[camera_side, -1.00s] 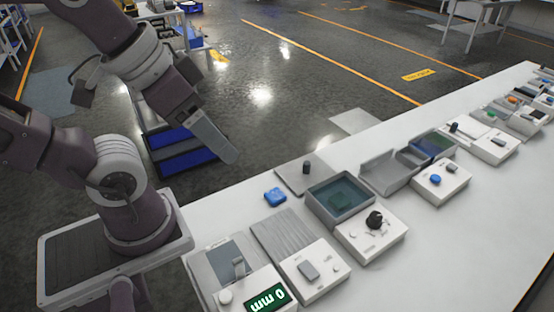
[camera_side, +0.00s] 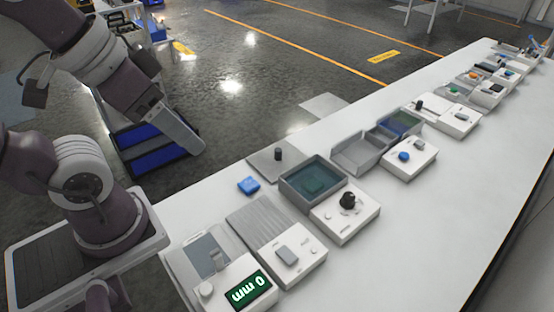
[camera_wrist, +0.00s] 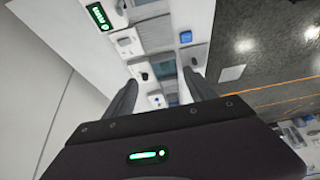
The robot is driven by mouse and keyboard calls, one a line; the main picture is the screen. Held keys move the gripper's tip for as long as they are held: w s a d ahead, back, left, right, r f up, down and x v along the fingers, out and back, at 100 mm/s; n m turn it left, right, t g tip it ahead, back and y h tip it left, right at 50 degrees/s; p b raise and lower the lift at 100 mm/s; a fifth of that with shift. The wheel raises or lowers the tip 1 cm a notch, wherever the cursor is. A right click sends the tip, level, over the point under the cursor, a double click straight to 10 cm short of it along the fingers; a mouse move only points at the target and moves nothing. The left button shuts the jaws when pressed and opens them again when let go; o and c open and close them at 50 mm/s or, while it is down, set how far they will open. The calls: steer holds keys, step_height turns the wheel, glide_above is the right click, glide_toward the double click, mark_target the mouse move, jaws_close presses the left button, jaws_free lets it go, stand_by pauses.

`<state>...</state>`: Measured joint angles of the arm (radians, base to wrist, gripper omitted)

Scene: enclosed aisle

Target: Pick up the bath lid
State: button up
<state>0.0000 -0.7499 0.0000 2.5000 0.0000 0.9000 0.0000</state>
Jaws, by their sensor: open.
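The bath lid (camera_side: 262,166) is a flat grey plate with a black upright knob (camera_side: 278,154). It lies on the white bench behind the bath (camera_side: 284,185), an open grey box with dark teal inside. My gripper (camera_side: 192,140) is left of the lid, above the floor side of the bench, and apart from it. In the wrist view my gripper (camera_wrist: 160,88) has its two dark fingers spread, with nothing between them. The lid (camera_wrist: 194,54) shows there just beyond the right finger, partly hidden by it.
A blue block (camera_side: 248,185) lies left of the lid. A ribbed grey plate unit (camera_side: 262,222) and a unit with a green display (camera_side: 247,290) stand nearer. Several other devices line the bench toward the back right. The bench's right side is clear.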

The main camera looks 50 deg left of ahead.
steer(key=c, duration=0.4)
steer(key=n+g+y, duration=0.2)
steer(key=n, duration=0.2)
glide_above(278, 149)
steer(key=s+d, duration=0.3)
steer(key=s, duration=0.1)
step_height(278, 149, down, 17)
steer(key=shift+g+h, duration=0.4)
steer(key=x, duration=0.5)
steer(key=a+x, duration=0.1)
steer(key=x, duration=0.9)
steer(key=shift+w+a+r, duration=0.1)
steer(key=shift+w+a, duration=0.05)
